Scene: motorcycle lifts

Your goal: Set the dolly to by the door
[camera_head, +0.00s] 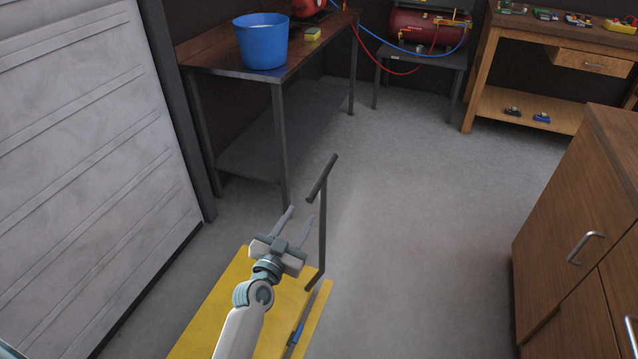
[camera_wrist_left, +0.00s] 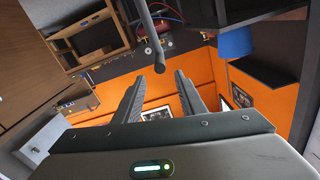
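The dolly is a flat yellow platform (camera_head: 222,312) on the floor with a dark upright handle (camera_head: 323,235) topped by a crossbar. The handle also shows in the left wrist view (camera_wrist_left: 147,30), its bar end just beyond the fingertips. My left gripper (camera_head: 301,212) is open and empty above the platform, close to the left of the handle. Its spread fingers also show in the left wrist view (camera_wrist_left: 158,82). Contact with the handle cannot be told. The door (camera_head: 85,150) is a pale ribbed panel at the left. My right gripper is not in view.
A dark workbench (camera_head: 212,50) with a blue bucket (camera_head: 262,42) stands behind the dolly, right of the door. Wooden cabinets (camera_head: 577,215) stand at the right. A red compressor (camera_head: 420,30) and wooden bench (camera_head: 500,65) are at the back. The middle floor is clear.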

